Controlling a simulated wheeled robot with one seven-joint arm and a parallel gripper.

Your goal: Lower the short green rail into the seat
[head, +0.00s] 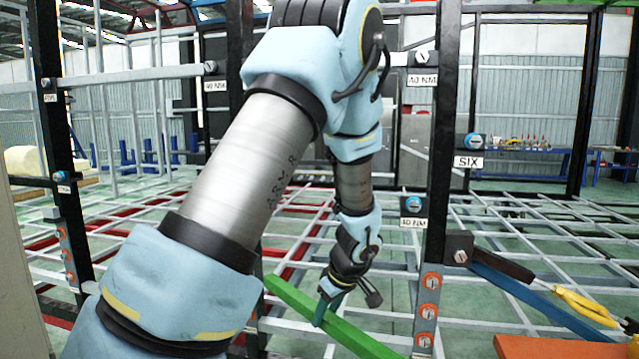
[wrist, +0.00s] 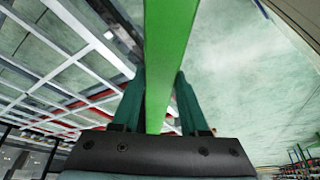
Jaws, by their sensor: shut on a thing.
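The short green rail (head: 292,297) is a straight bright green bar, slanting from the middle of the head view down to the right, out of the bottom edge. My gripper (head: 328,308) is shut on it, with the dark teal fingers pointing down around the bar. In the wrist view the rail (wrist: 168,60) runs between both fingers of my gripper (wrist: 160,80) and out past the top edge. The rail looks held above the floor and close to the grey frame bars. I cannot make out the seat, or whether the rail touches anything.
Black uprights stand left (head: 62,200) and right (head: 440,150) of my arm, with knobs and labels. The chassis grid (head: 540,225) of grey and red bars spreads behind. A blue bar (head: 530,300), yellow-handled pliers (head: 585,305) and an orange surface (head: 560,347) are at lower right.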

